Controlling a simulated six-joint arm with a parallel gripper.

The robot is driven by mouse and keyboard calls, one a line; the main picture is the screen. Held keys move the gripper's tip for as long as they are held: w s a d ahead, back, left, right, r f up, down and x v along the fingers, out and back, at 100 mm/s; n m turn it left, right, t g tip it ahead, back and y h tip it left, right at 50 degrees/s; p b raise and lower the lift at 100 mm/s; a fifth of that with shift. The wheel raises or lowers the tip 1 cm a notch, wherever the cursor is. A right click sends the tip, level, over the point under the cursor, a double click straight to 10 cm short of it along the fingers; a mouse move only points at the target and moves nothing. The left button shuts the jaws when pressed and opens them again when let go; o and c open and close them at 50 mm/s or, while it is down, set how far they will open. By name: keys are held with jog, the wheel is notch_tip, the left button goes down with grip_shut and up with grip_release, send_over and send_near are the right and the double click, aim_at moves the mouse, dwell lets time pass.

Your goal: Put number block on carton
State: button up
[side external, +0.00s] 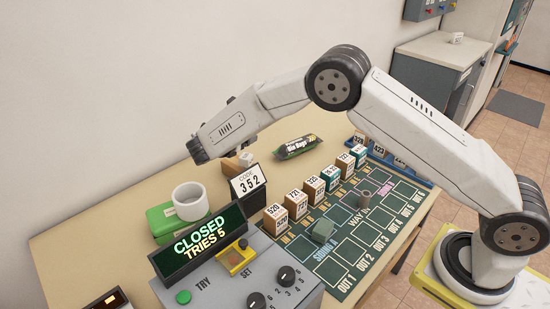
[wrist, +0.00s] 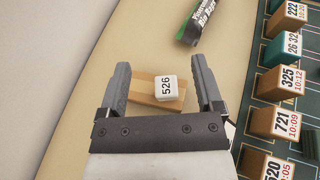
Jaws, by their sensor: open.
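The white number block (wrist: 166,87), marked 526, rests on a flat wooden piece (wrist: 143,90) in the wrist view. Numbered cartons stand in a row on the dark green board: brown 520 (side external: 277,220), 721 (side external: 296,206) and 325 (side external: 313,190), then teal and brown ones further back.
A dark bag pack (side external: 297,147) lies behind. A console sign (side external: 198,243) reads CLOSED, TRIES 5. A white roll (side external: 189,200) sits on green boxes (side external: 162,224). A green block (side external: 323,231) sits on the board.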

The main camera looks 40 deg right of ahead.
jog(key=shift+r, duration=0.2)
dwell(0.5)
jog(key=s+d+m+g+y, duration=0.2)
jog(key=s+m+y, duration=1)
jog(key=s+m, duration=1)
jog(key=s, duration=0.8)
jog(key=shift+s+d+r+m+g+y, duration=0.15)
jog(key=shift+s+d+m+g+y, duration=0.15)
jog(key=shift+s+d+g, duration=0.1)
